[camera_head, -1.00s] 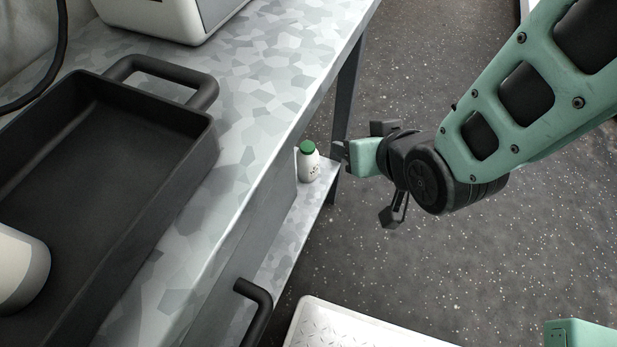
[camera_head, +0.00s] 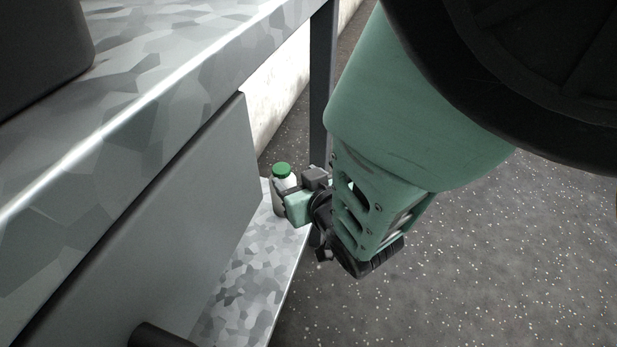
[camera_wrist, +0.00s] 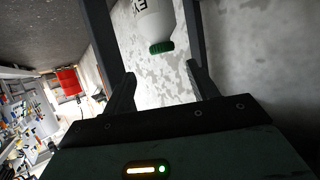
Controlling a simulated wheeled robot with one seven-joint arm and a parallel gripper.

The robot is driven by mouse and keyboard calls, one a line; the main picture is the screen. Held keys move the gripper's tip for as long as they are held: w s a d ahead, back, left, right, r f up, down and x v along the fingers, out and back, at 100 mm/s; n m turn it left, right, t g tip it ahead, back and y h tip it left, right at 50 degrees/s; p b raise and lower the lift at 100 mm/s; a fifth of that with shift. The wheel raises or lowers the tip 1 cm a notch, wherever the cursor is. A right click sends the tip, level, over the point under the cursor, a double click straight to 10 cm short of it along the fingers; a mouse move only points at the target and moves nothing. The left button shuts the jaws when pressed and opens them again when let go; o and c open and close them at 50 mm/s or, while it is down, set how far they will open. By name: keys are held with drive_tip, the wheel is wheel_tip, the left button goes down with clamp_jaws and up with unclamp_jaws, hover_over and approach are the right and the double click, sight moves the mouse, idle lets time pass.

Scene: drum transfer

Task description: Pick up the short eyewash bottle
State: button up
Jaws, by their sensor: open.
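The short eyewash bottle (camera_head: 282,183) is white with a green cap and stands upright on the lower shelf (camera_head: 245,290) in the head view. My gripper (camera_head: 283,203) is at the bottle's right side, partly covering its lower body. In the wrist view the bottle (camera_wrist: 152,22) appears upside down, its green cap towards the picture's middle. The open fingers (camera_wrist: 160,84) show to the left and right, and the bottle lies ahead between their lines. I cannot tell whether a finger touches it.
A grey panel (camera_head: 150,220) stands left of the bottle, under the patterned worktop (camera_head: 170,70). A dark table leg (camera_head: 322,90) stands close behind my gripper. A dark handle (camera_head: 160,337) juts out at the bottom. Open speckled floor (camera_head: 480,270) lies right.

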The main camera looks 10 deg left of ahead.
sight(278, 169)
drive_tip(key=x, duration=0.1)
drive_tip(key=b+x, duration=0.1)
drive_tip(key=x, duration=0.1)
drive_tip(key=f+b+x, duration=0.1)
drive_tip(key=x, duration=0.1)
drive_tip(key=shift+s, duration=0.2)
drive_tip(key=b+x, duration=0.1)
drive_tip(key=x, duration=0.1)
drive_tip(key=b+x, duration=0.2)
drive_tip(key=shift+s+a+f, duration=0.1)
drive_tip(key=shift+a+f, duration=0.15)
drive_tip(key=shift+f, duration=0.05)
drive_tip(key=shift+w+a+b, duration=0.3)
drive_tip(key=shift+w+b, duration=0.05)
clamp_jaws()
